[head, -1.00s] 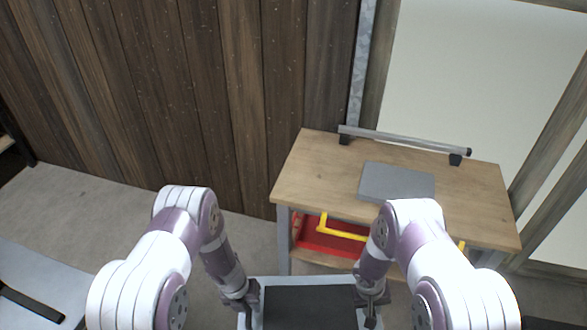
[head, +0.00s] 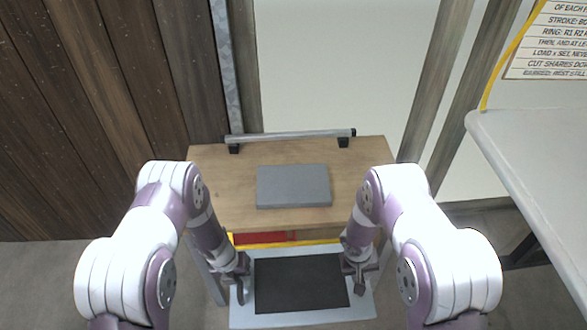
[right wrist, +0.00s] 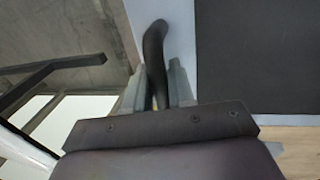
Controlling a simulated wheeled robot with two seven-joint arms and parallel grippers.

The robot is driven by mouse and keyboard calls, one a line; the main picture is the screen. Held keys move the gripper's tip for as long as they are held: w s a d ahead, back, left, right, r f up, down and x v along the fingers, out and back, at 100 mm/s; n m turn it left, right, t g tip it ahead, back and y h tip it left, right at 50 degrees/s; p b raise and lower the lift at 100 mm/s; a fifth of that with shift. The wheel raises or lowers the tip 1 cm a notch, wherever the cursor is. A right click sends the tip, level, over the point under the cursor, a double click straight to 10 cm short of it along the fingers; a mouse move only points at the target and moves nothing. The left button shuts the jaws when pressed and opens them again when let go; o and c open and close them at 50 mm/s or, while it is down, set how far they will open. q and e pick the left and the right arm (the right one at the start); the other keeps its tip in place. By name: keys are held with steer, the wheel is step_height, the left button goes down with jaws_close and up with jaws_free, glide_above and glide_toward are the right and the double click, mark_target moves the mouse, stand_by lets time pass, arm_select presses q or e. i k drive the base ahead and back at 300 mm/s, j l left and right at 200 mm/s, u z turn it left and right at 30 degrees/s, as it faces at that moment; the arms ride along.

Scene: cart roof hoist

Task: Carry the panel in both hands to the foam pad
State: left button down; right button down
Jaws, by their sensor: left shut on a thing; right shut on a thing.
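The panel (head: 300,318) is a pale blue-grey sheet with a large black middle, in front of me at the bottom of the head view. My left gripper (head: 241,286) is shut on its left side. My right gripper (head: 358,283) is shut on its right side. In the right wrist view the right gripper's fingers (right wrist: 156,92) close around a dark curved handle (right wrist: 154,45) beside the panel's black face (right wrist: 255,55). The grey foam pad (head: 293,186) lies flat on the wooden bench, beyond the panel. The left gripper's grip is small and dark in the picture.
The wooden bench (head: 222,190) stands straight ahead, with a metal bar (head: 290,136) on dark supports along its back. Something red (head: 262,238) and a yellow rail show under its front. A pale table (head: 530,150) stands at the right, below a text sign (head: 550,45).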

mark_target(294, 189)
steer(key=i, duration=1.3)
